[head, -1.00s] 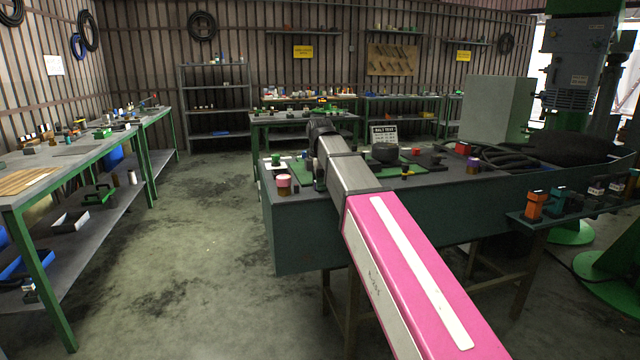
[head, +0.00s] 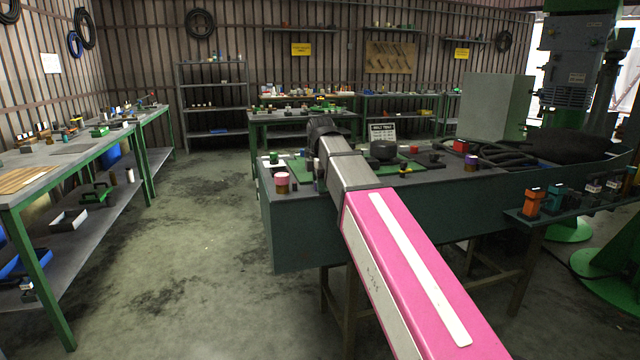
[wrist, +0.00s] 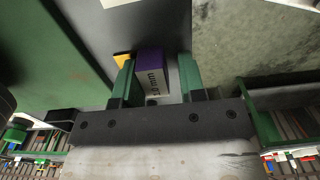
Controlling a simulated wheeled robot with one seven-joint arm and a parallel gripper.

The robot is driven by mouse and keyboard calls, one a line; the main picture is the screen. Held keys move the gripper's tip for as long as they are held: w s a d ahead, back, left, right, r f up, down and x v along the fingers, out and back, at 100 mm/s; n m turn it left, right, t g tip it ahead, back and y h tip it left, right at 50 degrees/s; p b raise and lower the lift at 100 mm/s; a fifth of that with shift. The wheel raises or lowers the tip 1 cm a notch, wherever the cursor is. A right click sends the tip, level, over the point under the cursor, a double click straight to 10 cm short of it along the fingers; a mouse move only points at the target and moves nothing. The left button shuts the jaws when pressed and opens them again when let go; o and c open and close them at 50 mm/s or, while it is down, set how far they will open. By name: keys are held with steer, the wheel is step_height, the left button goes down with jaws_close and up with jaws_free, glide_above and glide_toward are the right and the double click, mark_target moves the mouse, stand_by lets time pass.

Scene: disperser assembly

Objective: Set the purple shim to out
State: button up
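A block with a purple top and a pale face marked "mm", which looks like the purple shim (wrist: 152,73), shows in the wrist view over a dark grey surface. My gripper (wrist: 157,72) has its two green fingers on either side of it. The block is close to the left finger, with a narrow gap on the right, so the fingers look open around it. Whether it touches the left finger I cannot tell. In the head view my arm hides the fingertips, and I cannot pick out the shim there.
A yellow piece (wrist: 122,58) lies just left of the block in the wrist view. In the head view, a pink-topped cylinder (head: 282,182) stands at the green bench's left end. A purple-topped cylinder (head: 471,163) and black hoses (head: 510,157) are farther right. The floor at left is clear.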

steer(key=shift+r, duration=0.55)
step_height(320, 180, up, 10)
steer(key=shift+f, duration=0.15)
stand_by(0.4)
